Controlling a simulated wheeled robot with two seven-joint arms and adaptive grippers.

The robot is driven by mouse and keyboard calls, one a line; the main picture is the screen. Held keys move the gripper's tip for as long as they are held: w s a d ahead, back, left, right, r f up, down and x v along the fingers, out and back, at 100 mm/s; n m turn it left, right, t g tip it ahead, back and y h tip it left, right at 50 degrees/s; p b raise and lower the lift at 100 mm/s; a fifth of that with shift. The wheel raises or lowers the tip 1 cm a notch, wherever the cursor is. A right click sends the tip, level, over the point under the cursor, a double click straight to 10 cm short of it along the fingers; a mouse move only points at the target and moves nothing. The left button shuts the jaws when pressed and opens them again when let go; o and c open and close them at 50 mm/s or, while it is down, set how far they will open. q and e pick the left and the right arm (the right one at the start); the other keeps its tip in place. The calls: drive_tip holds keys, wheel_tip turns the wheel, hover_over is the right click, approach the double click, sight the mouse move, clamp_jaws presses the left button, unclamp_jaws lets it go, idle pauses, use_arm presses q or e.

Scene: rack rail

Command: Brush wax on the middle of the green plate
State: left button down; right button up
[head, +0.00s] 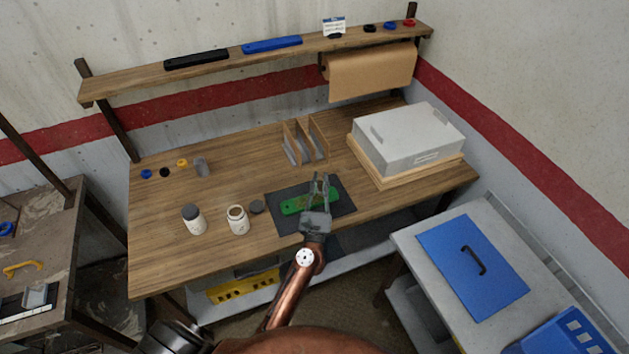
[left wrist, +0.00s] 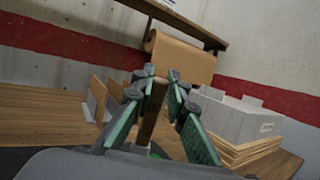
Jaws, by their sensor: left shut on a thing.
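The green plate (head: 291,207) lies on a dark mat (head: 283,226) near the front of the wooden bench. My left gripper (head: 321,182) is over the right part of the plate and hides some of it. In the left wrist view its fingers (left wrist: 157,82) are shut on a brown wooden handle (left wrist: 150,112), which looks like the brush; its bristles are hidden. An open jar (head: 237,220) stands left of the mat, with a dark lid (head: 257,207) beside it. Its contents are too small to tell. My right gripper is out of view.
A closed jar (head: 193,219) stands left of the open one. Wooden dividers (head: 304,143) stand behind the mat. A grey box (head: 408,138) on a wooden base is at the right. A paper roll (head: 372,72) hangs beneath the shelf. The bench's left front is clear.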

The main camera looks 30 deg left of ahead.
use_arm(q)
drive_tip(key=shift+w+d, duration=0.3)
drive_tip(key=shift+d, duration=0.05)
wheel_tip(320, 180, up, 8)
drive_tip(key=p, duration=0.7)
drive_tip(key=shift+w+d, duration=0.15)
drive_tip(key=shift+w, duration=0.05)
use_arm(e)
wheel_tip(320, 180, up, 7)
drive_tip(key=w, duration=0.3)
